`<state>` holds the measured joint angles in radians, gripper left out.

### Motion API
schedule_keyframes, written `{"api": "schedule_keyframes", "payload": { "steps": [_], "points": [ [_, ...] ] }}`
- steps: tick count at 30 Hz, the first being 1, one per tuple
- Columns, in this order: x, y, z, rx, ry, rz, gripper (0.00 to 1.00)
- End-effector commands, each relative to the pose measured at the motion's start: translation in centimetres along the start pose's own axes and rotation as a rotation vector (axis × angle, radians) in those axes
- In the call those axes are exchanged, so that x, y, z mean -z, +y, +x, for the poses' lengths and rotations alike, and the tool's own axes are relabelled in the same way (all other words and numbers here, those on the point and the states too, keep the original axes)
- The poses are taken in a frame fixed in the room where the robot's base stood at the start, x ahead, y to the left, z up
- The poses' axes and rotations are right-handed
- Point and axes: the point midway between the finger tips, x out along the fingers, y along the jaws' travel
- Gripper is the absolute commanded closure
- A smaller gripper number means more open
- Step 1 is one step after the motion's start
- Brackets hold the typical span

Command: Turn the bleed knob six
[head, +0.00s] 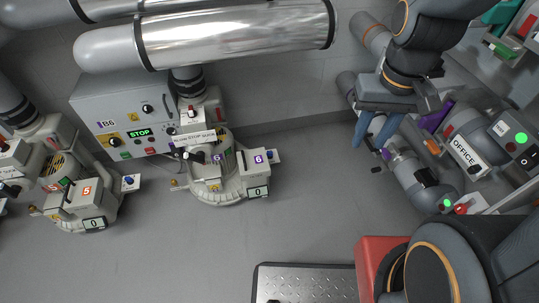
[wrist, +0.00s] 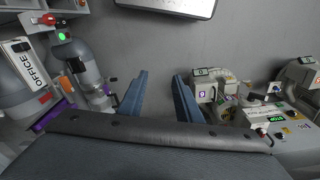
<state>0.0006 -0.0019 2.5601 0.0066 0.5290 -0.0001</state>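The blower marked 6 (head: 258,158) stands at centre left in the head view, a pale rounded housing with a display reading 0 (head: 258,192). A black-ended handle (head: 195,157) shows on its left, and a small yellow knob (head: 174,182) lower left. I cannot tell which of these is the bleed knob. My gripper (head: 369,143) is open and empty, well to the right of the blower and apart from it. In the wrist view the blue fingers (wrist: 159,85) are spread, with the blower (wrist: 215,92) right of them.
A grey control box marked B6 (head: 140,112) with a lit STOP display stands behind the blower. Blower 5 (head: 85,193) is at left. Large silver ducts (head: 235,35) run overhead. OFFICE cylinders (head: 462,153) crowd the right, close to my gripper. The middle floor is clear.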

Motion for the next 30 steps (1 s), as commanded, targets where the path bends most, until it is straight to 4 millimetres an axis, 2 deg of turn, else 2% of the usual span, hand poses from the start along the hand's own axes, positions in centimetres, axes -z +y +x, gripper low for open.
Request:
{"api": "schedule_keyframes", "payload": {
  "steps": [1, 3, 20, 30],
  "points": [
    [0.7, 0.0, 2.5, 0.0, 0.007, 0.0, 0.69],
    [1.4, 0.1, 4.3, 0.0, 0.016, 0.0, 0.69],
    [7.1, 0.0, 19.2, -0.002, 0.096, -0.016, 0.69],
    [12.0, -0.7, 27.7, -0.004, 0.13, -0.087, 0.69]
  ]
}}
